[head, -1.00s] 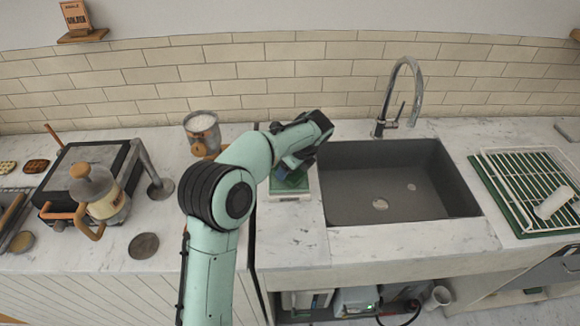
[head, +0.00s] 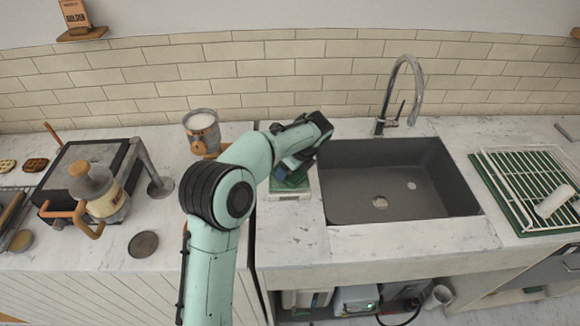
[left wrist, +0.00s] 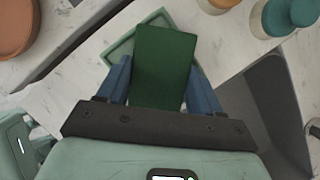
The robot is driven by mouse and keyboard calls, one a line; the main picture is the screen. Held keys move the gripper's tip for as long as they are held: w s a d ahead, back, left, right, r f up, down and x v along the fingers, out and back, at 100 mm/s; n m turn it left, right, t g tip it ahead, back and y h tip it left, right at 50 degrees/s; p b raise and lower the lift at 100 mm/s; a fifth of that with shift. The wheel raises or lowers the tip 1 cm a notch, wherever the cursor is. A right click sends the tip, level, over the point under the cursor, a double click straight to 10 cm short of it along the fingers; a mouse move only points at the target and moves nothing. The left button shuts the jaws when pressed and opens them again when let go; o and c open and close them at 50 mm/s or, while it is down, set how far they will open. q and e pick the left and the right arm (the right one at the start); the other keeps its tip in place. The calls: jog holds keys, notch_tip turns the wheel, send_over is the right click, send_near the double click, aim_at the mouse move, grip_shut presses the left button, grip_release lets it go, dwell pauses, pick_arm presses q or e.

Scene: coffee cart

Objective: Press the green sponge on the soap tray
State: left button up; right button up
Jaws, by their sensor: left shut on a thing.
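The green sponge (left wrist: 163,65) is held between the two blue fingers of my left gripper (left wrist: 158,88) in the left wrist view. In the head view the sponge (head: 296,180) shows only partly below the gripper (head: 288,174). In the head view the tray (head: 290,197) sits on the counter just left of the sink. The sponge hides much of the tray; I cannot tell whether they touch. My right gripper is not in view.
The dark sink (head: 400,185) with its tap (head: 388,95) is right of the tray. A metal canister (head: 203,130) stands at the back left. A hob with a press pot (head: 100,192) is farther left, and a dish rack (head: 520,185) is far right.

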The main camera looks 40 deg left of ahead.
pick_arm(q)
jog(key=shift+f, duration=0.6)
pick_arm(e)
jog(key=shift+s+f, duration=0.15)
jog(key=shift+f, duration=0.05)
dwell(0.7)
pick_arm(q)
jog(key=shift+r+p, duration=0.6)
jog(key=shift+r, duration=0.7)
jog(key=shift+w+r+p, duration=0.1)
jog(key=shift+r+p, duration=1)
jog(key=shift+r, duration=1.2)
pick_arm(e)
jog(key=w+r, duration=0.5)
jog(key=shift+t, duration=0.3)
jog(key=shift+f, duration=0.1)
pick_arm(q)
jog(key=shift+f, duration=0.1)
